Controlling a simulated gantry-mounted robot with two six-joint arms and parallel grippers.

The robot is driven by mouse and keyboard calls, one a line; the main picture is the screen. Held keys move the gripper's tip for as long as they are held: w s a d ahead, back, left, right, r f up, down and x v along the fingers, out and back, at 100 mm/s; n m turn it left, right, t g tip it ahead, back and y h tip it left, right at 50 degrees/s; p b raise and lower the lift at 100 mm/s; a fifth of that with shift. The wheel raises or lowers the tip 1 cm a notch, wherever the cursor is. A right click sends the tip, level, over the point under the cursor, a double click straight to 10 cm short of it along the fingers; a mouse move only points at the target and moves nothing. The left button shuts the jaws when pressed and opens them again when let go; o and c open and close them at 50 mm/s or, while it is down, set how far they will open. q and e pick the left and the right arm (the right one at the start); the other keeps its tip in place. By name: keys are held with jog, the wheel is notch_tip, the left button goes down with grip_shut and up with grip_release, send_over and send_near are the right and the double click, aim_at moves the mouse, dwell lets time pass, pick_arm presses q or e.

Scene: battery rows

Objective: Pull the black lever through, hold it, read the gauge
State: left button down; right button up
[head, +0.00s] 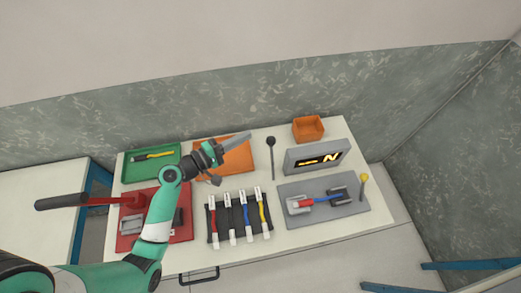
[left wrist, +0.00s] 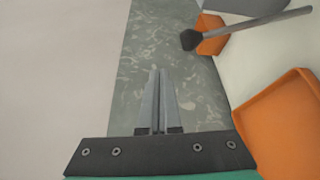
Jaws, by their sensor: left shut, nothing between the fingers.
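A lever with a black knob (head: 271,142) on a thin grey rod stands between the orange tray and the gauge; the knob also shows in the left wrist view (left wrist: 190,39). The gauge (head: 317,157) is a grey box with a dark display, showing a lit yellow bar and an "N"-like sign. My left gripper (head: 246,137) is shut and empty over the orange tray, left of the black-knobbed lever and apart from it. Its closed fingers show in the left wrist view (left wrist: 159,75). My right gripper is not in view.
An orange tray (head: 210,173), a green tray (head: 128,174) with a yellow-handled tool, and a red board (head: 125,241) with a long red, black-gripped handle lie left. Several battery strips (head: 233,222) lie in front. A grey board (head: 345,212), yellow knob (head: 364,177) and orange bin (head: 308,129) are right.

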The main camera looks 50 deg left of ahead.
pick_arm(q)
notch_tip(320, 180, down, 5)
jog(key=s+a+n+y+b, duration=0.1)
jog(key=s+a, duration=0.1)
jog(key=shift+s+a+f+y+b, duration=0.15)
jog(key=shift+a+f+y+b, duration=0.05)
jog(key=shift+a+y+b, duration=0.1)
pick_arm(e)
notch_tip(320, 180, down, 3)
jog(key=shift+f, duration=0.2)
pick_arm(q)
jog(key=w+d, duration=0.4)
jog(key=w, duration=0.4)
jog(key=shift+w+f, duration=0.15)
jog(key=shift+w, duration=0.2)
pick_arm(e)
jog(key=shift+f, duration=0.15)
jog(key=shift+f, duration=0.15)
